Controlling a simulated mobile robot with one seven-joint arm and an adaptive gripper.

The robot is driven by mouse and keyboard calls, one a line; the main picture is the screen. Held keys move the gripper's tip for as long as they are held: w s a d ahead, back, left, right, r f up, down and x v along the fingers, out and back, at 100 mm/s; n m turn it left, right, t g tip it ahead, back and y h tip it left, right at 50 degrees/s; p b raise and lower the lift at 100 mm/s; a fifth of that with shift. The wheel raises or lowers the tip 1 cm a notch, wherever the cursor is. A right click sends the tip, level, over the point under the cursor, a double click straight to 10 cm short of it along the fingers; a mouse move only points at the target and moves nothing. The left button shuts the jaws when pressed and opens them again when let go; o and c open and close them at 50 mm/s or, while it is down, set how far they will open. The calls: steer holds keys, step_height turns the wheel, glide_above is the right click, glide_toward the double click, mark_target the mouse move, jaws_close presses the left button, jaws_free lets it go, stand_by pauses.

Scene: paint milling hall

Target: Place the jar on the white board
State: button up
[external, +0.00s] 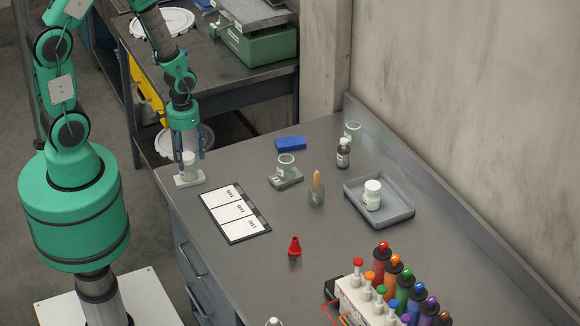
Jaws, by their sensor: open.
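A small pale, glassy jar (189,169) stands upright on the small white board (182,182) at the left corner of the bench. My gripper (191,158) is above the board, pointing down, with its blue fingers apart on either side of the jar. The fingers partly cover the jar's sides and upper part. I cannot tell whether either finger touches it.

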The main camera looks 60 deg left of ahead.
steer(key=shift+r+p, duration=0.3)
steer(key=shift+r, duration=2.8)
steer(key=shift+w+r, duration=0.2)
steer(key=shift+r, duration=0.3)
step_height(320, 180, up, 21)
steer(key=d+m+t, duration=0.2)
steer(key=t, duration=0.1)
steer(key=s+r+t, duration=0.1)
steer(key=s+r, duration=0.3)
steer(key=r, duration=0.3)
steer(key=s+d+r+m+t, duration=0.1)
steer(key=s+r, duration=0.3)
steer(key=r, duration=0.2)
steer(key=shift+s+r+t, duration=0.3)
steer(key=shift+r, duration=0.05)
steer(key=shift+f, duration=0.1)
